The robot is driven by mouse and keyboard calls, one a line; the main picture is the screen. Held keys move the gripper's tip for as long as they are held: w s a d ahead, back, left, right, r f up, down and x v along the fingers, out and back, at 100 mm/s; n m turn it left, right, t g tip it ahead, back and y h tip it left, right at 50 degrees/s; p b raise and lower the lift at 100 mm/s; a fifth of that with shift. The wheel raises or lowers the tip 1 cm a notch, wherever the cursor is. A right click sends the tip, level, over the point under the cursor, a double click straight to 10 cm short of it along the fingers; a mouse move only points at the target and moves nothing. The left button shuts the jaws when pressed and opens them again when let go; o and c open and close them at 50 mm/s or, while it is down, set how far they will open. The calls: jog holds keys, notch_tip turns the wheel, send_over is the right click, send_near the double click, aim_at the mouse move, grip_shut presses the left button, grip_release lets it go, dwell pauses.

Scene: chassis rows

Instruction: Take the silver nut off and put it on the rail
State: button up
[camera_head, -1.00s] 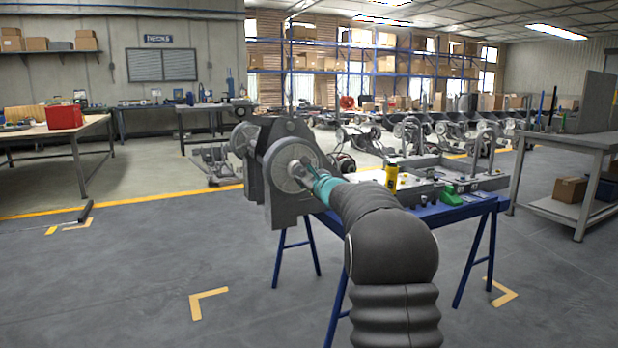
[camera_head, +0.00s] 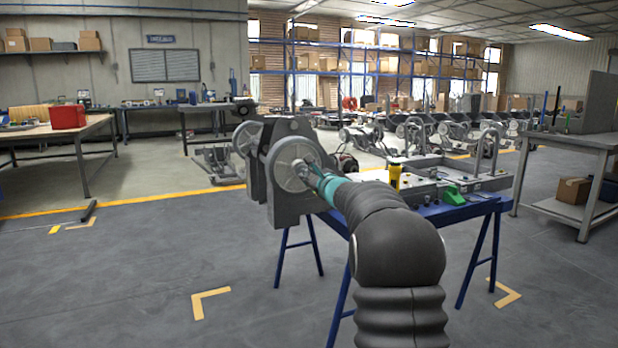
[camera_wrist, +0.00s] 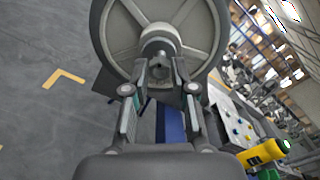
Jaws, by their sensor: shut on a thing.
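A grey spoked wheel (camera_head: 290,165) stands upright on a dark grey stand at the left end of a blue trestle table; it also shows in the wrist view (camera_wrist: 118,42). A pale metal hub (camera_wrist: 159,33) sticks out from its centre toward me. My gripper (camera_head: 314,174) is in front of the hub, its two fingers (camera_wrist: 159,75) closed in line with the wheel's axis. They are shut on the silver nut (camera_wrist: 160,68), small and mostly hidden between the fingertips. I cannot tell whether the nut still touches the hub's stud.
The wrist view shows small coloured knobs on a grey surface (camera_wrist: 238,125).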

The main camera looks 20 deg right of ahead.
jog(key=shift+s+b, duration=1.1)
jog(key=shift+s, duration=0.5)
grip_shut()
